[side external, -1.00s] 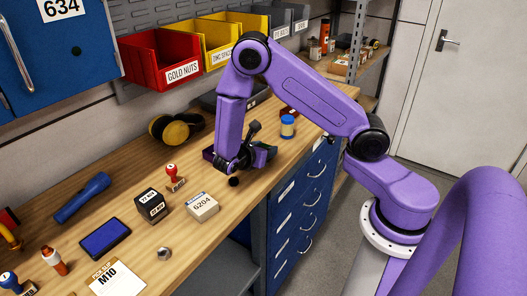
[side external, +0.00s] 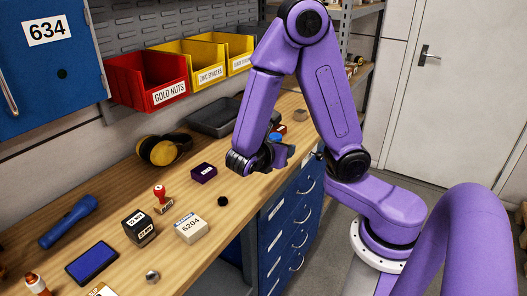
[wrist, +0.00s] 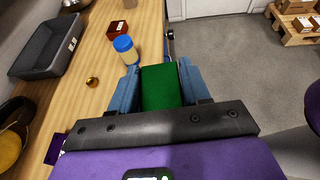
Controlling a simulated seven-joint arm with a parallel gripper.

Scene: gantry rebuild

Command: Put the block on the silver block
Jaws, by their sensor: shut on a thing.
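My gripper (wrist: 160,88) is shut on a green block (wrist: 160,88), which fills the space between the blue fingers in the wrist view. In the side view my gripper (side external: 279,156) hangs over the bench's front edge area, and the green block is hard to make out there.
A jar with a blue lid (wrist: 125,48) and a dark red box (wrist: 117,29) stand beyond my gripper. A brass dome (wrist: 92,82) and a grey tray (wrist: 52,45) lie to the left. A purple box (side external: 203,172) and a black knob (side external: 222,201) are on the bench.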

